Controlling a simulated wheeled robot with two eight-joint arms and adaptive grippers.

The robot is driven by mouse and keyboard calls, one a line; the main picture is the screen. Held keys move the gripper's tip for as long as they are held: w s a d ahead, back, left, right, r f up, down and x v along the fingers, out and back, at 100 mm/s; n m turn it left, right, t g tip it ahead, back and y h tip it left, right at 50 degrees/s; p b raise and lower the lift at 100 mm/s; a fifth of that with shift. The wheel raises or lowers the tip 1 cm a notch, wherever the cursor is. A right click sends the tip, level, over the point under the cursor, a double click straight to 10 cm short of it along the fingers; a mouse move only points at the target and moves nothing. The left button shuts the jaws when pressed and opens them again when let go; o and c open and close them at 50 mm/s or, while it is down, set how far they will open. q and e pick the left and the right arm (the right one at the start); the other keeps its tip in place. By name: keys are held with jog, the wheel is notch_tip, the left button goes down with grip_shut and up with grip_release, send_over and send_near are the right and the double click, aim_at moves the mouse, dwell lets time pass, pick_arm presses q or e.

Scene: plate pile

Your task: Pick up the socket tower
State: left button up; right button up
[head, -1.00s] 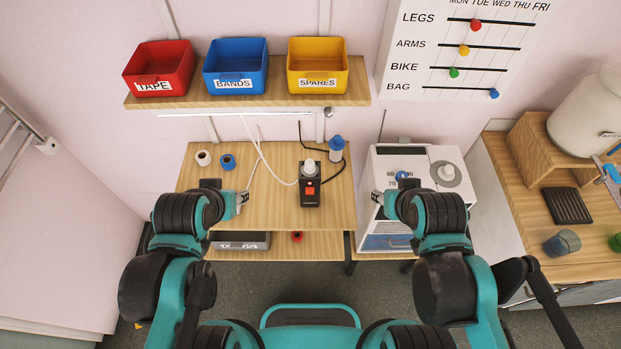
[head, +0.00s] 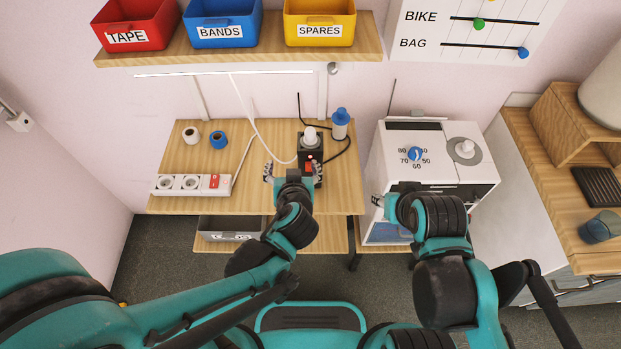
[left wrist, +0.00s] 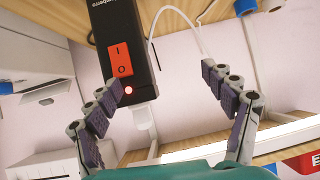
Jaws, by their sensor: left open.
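The socket tower (head: 311,148) is a black upright block with a red switch and a white round piece on top. It stands on the wooden table, its lower part hidden by my left gripper. My left gripper (head: 293,173) is open in front of it, the tower towards its right finger. In the left wrist view, the tower (left wrist: 117,25) shows its red rocker switch and a small lit red light. There, the open left gripper (left wrist: 165,88) has one finger overlapping the tower's edge; I cannot tell whether they touch. My right gripper (head: 378,201) is by the white machine, its opening unclear.
A white power strip (head: 190,184), a white roll (head: 190,137) and a blue roll (head: 218,139) lie left on the table. A blue-capped bottle (head: 340,124) stands right behind the tower. White and black cables run beside it. The white machine (head: 470,173) stands to the right.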

aim_at(310, 160)
pick_arm(q)
jog(key=d+f+t+h+b, duration=0.1)
jog(key=d+f+t+b, duration=0.15)
jog(key=d, duration=0.25)
jog(key=shift+g, duration=0.45)
jog(key=x, duration=0.2)
jog(key=b+x, duration=0.1)
jog(key=x, duration=0.1)
jog(key=b+x, duration=0.1)
jog(key=x, duration=0.2)
jog(key=shift+s+a+f, duration=0.1)
jog(key=shift+a+f, duration=0.2)
jog(key=shift+a, duration=0.05)
jog(key=shift+w, duration=0.35)
pick_arm(e)
notch_tip(310, 160, down, 6)
jog(key=shift+r, duration=0.15)
pick_arm(q)
grip_shut()
jog(key=shift+r, duration=0.1)
pick_arm(e)
jog(key=shift+r, duration=0.1)
